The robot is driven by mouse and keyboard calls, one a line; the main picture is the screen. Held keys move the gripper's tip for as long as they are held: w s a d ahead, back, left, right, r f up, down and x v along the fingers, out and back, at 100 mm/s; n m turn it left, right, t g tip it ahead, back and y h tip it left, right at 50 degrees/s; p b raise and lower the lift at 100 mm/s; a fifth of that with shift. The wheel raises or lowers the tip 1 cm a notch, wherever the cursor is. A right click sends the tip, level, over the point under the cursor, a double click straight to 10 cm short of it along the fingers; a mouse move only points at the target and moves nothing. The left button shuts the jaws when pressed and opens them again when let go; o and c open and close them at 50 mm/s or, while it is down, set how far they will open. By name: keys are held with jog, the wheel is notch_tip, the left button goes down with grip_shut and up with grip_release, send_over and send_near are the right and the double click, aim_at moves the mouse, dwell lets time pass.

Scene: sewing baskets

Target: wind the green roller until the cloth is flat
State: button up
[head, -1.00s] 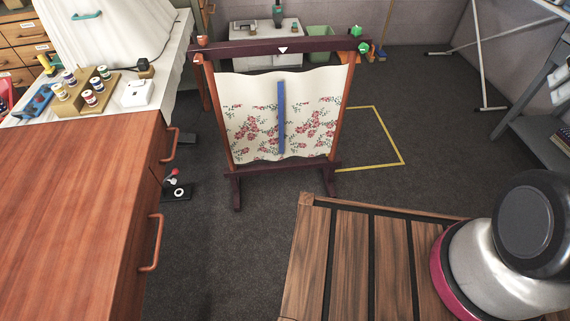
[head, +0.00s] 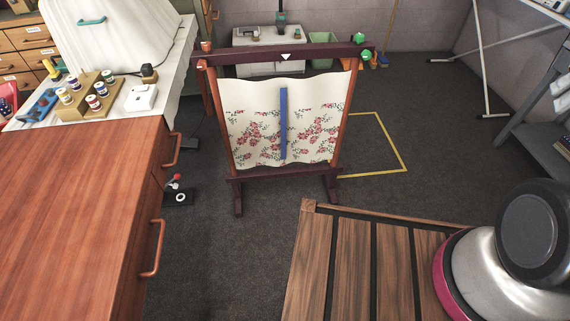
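The cloth (head: 250,95), cream with red flowers, hangs in an upright wooden frame (head: 300,51) on dark feet. Its top and bottom edges are wavy and its surface bulges, so it is not flat. A blue strip (head: 284,125) runs down its middle. Small green parts sit at the top bar's right end: one green knob (head: 362,39) above and another green piece (head: 365,54) just below. I cannot tell which one turns the roller; the roller itself is mostly hidden behind the bar. My gripper is not in view; only my arm's lower links show at bottom right.
An orange knob (head: 207,46) tops the frame's left end. A white triangle (head: 286,57) marks the bar. A wooden cabinet (head: 80,200) stands left, a slatted table (head: 350,265) in front. Open carpet lies right of the frame, around a yellow floor outline (head: 405,165).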

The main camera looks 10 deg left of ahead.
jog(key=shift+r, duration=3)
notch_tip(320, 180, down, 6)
